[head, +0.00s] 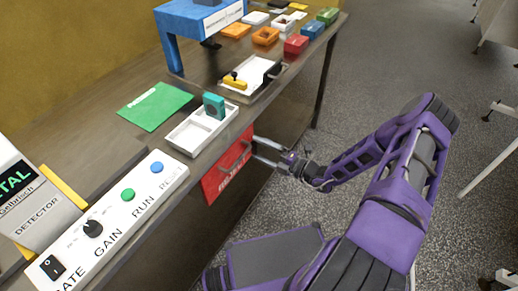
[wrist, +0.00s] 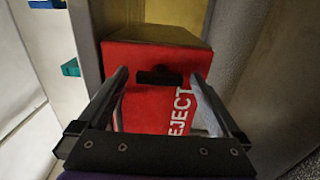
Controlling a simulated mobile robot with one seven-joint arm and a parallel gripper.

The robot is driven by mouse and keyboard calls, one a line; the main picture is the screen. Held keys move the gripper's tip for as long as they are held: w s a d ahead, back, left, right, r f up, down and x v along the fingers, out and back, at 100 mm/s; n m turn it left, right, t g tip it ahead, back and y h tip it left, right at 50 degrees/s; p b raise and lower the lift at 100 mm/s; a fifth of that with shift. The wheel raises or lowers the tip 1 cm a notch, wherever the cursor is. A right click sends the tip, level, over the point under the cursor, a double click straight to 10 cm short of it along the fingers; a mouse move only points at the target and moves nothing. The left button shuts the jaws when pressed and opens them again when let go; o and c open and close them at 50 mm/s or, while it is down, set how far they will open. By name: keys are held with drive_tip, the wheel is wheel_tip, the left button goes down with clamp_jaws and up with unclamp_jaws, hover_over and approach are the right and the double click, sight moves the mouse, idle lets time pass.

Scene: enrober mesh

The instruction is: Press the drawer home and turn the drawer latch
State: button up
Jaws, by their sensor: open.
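The red drawer (head: 222,178) with REJECT lettering is in the side of the bench in the head view. The wrist view shows its red front (wrist: 145,108) close up, with a small black fitting (wrist: 158,76) near the top; I cannot tell whether this is the handle or the latch. My gripper (head: 256,148) is open and empty in front of the drawer. In the wrist view my gripper (wrist: 158,74) has one finger on each side of the black fitting, and contact is unclear. How far the drawer stands out is hard to tell.
On the bench above are a white tray (head: 180,137) with a teal block (head: 214,106), a green sheet (head: 155,106) and a control panel (head: 110,225) with a knob and buttons. Several coloured boxes stand farther back. The floor at right is mostly clear.

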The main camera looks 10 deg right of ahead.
drive_tip(key=v, duration=1.6)
drive_tip(key=shift+s+d, duration=0.25)
